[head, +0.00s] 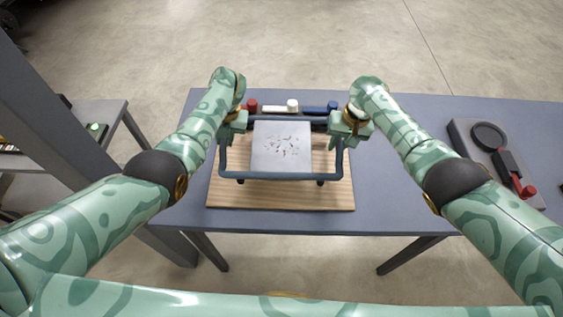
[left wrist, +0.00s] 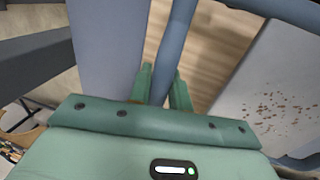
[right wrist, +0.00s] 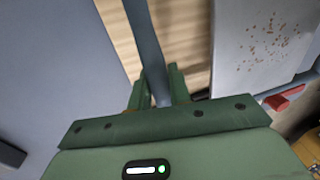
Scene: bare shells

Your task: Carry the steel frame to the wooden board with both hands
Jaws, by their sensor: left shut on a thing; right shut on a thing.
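The steel frame (head: 280,176) is a blue-grey tubular frame around a pale speckled plate (head: 281,160). In the head view it is over the wooden board (head: 282,199), with board showing on its near side and at both sides. Small dark feet show under its near bar; I cannot tell whether they touch the board. My left gripper (head: 229,128) is shut on the frame's left side bar, also seen in the left wrist view (left wrist: 160,90). My right gripper (head: 342,132) is shut on the right side bar, also seen in the right wrist view (right wrist: 158,88).
The board lies on a blue-grey table (head: 420,205). Red, white and blue items (head: 292,105) stand behind the frame. A dark tray (head: 485,150) with a round black thing and a red-ended tool is at the right. A shelf (head: 95,115) stands apart at the left.

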